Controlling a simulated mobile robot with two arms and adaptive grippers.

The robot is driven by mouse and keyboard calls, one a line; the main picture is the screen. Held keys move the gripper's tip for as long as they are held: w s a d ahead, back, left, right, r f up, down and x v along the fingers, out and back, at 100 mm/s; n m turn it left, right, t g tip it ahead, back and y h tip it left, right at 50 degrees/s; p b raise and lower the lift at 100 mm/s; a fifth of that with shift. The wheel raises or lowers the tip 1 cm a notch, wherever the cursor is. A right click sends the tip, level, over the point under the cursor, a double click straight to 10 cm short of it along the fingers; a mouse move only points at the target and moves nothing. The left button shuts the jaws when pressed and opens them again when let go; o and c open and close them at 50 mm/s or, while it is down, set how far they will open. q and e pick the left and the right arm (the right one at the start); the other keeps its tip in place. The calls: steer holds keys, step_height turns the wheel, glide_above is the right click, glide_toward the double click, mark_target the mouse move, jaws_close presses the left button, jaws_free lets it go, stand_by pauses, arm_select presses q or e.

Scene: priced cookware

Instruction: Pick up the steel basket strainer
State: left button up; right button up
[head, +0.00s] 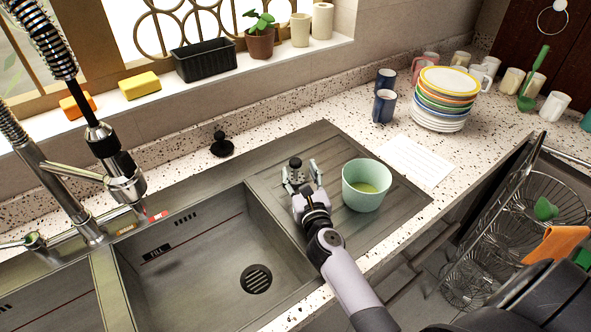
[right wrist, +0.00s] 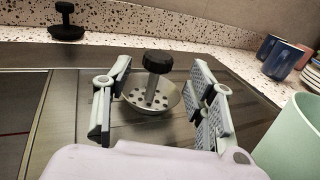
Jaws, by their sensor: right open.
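The steel basket strainer (right wrist: 150,99) is a shallow, holed metal bowl with a black knob on a stem. It sits on the ribbed drainboard beside the sink. In the head view the strainer (head: 295,164) is partly hidden by my right gripper (head: 303,174). In the right wrist view my right gripper (right wrist: 160,112) is open, with one finger on each side of the strainer. The knob stands up between and slightly beyond the fingers. I cannot tell whether a finger touches it. My left gripper is not in view.
A mint-green cup (head: 367,185) stands just right of my right gripper. The sink basin (head: 200,262) is to the left. A black stopper (head: 222,146) sits on the counter behind. Stacked bowls (head: 442,100) and blue cups (head: 384,106) stand at the back right.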

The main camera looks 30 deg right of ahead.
mark_target(297, 167)
steer(key=x, duration=0.4)
steer(key=shift+w+a+r, duration=0.1)
steer(key=shift+w, duration=0.1)
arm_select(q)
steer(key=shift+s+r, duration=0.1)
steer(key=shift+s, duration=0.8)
arm_select(e)
steer(key=shift+s, duration=0.1)
steer(key=shift+c, duration=0.2)
steer(key=c, duration=0.7)
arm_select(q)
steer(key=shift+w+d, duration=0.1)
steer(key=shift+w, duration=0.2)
arm_select(e)
jaws_close()
